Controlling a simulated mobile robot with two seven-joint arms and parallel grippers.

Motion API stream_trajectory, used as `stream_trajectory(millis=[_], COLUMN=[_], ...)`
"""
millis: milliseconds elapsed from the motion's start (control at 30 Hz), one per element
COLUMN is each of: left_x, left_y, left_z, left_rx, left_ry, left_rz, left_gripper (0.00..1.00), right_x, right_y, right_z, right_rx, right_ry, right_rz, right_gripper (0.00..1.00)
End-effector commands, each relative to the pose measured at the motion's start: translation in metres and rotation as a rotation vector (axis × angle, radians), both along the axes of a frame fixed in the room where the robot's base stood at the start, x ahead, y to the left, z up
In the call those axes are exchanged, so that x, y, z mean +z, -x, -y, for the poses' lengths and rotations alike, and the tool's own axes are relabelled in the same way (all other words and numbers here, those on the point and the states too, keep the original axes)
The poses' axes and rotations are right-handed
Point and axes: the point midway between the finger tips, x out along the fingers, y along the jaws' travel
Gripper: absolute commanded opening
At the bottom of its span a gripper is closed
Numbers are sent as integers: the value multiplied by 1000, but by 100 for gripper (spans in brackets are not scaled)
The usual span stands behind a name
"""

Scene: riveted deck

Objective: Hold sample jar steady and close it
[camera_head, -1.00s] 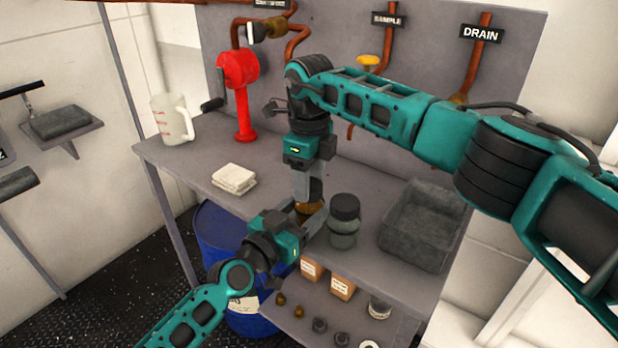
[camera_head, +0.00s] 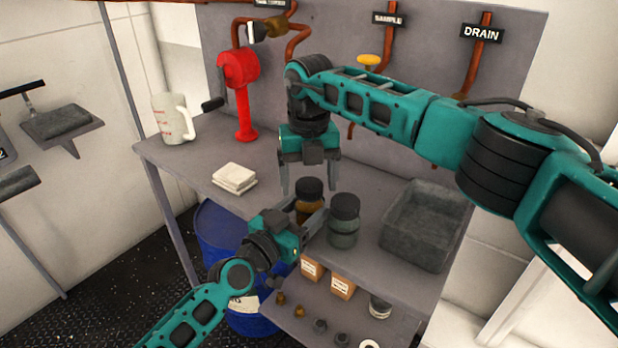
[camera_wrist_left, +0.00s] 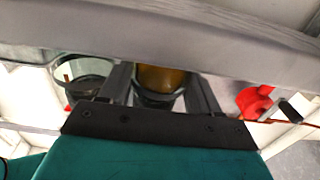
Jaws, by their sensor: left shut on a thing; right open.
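An amber jar (camera_head: 309,208) with a dark lid (camera_head: 310,187) on top stands upright near the front edge of the workbench. My left gripper (camera_head: 305,215) is shut on its body from the front left; the amber body also shows between the fingers in the left wrist view (camera_wrist_left: 160,78). My right gripper (camera_head: 309,172) is open, pointing down just above and behind the lid, apart from it as far as I can tell. A clear jar with a dark lid (camera_head: 344,207) stands close to the right. How tightly the amber jar's lid sits cannot be told.
A grey tray (camera_head: 446,262) is at the right of the bench (camera_head: 205,165). White folded cloths (camera_head: 234,178), a measuring jug (camera_head: 173,119) and a red hand pump (camera_head: 241,90) stand to the left and back. Boxes (camera_head: 342,286) and small parts lie on the shelf below.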

Motion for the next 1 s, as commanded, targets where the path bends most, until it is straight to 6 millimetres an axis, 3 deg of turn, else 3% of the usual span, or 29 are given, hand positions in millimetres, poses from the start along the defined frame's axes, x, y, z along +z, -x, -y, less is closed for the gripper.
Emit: stream_trajectory(millis=[333,800,1000], left_x=[-1,-1,-1], left_y=[0,0,0], left_z=[0,0,0], left_rx=[0,0,0], left_ry=[-1,-2,-2], left_rz=[-2,-1,-1], left_gripper=[0,0,0], right_x=[9,99,118], right_y=[-1,0,0], right_z=[1,0,0], right_rx=[-1,-1,0], right_ry=[0,0,0], right_rz=[3,4,1], right_gripper=[83,83,83])
